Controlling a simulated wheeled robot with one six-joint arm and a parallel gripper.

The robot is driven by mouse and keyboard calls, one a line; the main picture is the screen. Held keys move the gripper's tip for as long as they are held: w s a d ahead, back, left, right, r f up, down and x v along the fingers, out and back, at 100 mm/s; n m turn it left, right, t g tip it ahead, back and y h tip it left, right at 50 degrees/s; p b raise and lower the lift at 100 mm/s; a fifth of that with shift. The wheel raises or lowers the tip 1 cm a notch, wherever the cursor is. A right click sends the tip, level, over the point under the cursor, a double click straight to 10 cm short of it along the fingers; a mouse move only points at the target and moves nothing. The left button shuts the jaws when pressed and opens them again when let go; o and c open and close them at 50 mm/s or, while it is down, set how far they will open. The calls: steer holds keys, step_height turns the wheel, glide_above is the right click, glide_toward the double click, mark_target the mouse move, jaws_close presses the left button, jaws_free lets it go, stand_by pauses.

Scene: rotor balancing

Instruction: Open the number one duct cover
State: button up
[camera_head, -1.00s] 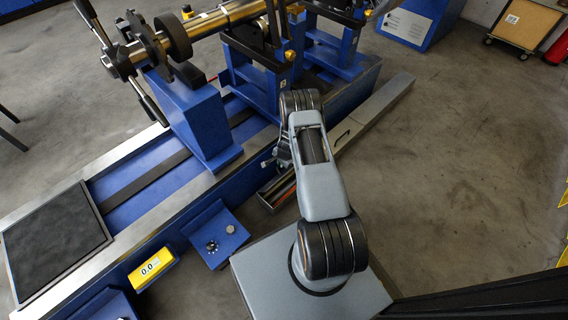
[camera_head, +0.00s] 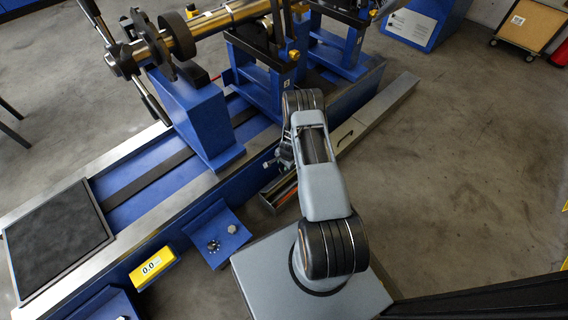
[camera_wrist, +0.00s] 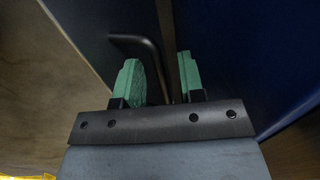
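A long grey duct runs along the machine's right side in the head view. I cannot read a number on either. In the wrist view my gripper (camera_wrist: 160,80) is open, with two green fingertips apart. A dark bent bar (camera_wrist: 150,52), like a handle, passes between them in the picture; contact and depth are unclear. In the head view my arm largely hides the gripper.
The blue machine bed (camera_head: 150,190) with its rotor (camera_head: 225,17) and stands is on the left. A yellow display (camera_head: 152,267) and a blue bracket (camera_head: 218,235) are near my base. The floor (camera_head: 450,180) to the right is clear.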

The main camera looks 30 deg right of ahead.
steer(key=shift+r, duration=0.1)
step_height(320, 180, up, 13)
steer(key=s+p, duration=0.2)
steer(key=p, duration=0.3)
steer(key=shift+s+d+r, duration=0.2)
steer(key=shift+s+d, duration=0.05)
steer(key=shift+d, duration=0.1)
steer(key=shift+c, duration=0.2)
